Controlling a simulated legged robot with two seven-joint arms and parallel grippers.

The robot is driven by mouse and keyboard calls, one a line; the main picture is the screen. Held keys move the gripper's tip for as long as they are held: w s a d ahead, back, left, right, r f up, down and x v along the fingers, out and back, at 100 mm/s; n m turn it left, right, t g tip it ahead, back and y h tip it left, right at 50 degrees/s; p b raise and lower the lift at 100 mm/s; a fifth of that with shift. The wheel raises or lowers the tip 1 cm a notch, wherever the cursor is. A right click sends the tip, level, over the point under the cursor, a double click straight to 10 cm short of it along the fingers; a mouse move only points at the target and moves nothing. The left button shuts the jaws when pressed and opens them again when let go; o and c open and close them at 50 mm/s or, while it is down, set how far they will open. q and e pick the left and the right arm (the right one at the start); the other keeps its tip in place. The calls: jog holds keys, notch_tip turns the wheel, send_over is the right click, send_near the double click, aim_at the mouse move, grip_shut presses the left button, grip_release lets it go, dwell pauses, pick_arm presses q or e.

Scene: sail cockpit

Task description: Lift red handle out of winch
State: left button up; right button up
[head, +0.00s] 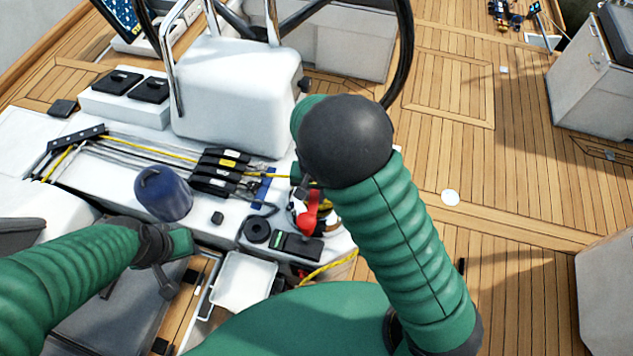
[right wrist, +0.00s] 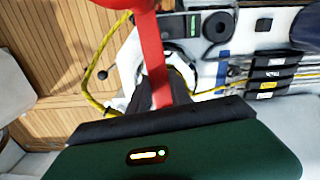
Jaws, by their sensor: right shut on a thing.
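The red handle (head: 308,218) is at the right end of the white console in the head view, at the winch (head: 328,214). In the right wrist view the red handle (right wrist: 149,40) runs from the top edge down between the dark fingers of my right gripper (right wrist: 157,95). That gripper is shut on it. My right forearm and elbow hide much of the gripper and winch in the head view. Whether the handle still sits in the winch socket cannot be told. My left gripper (head: 165,284) hangs over the grey seat at lower left, away from the handle; its jaws are unclear.
Black rope clutches (head: 222,172) and yellow rope lie left of the winch. A blue cylinder (head: 162,193) stands on the console. A white bin (head: 243,281) is below. The steering wheel (head: 405,50) rises behind. Wooden deck (head: 510,235) at the right is mostly clear.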

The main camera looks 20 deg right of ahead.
aim_at(315, 195)
jog(key=shift+d, duration=0.2)
grip_shut()
jog(key=shift+w+r, duration=0.1)
jog(key=shift+r, duration=0.05)
jog(key=shift+r+p, duration=0.45)
jog(key=shift+p, duration=0.15)
jog(key=shift+r+p, duration=1.9)
jog(key=shift+r, duration=0.05)
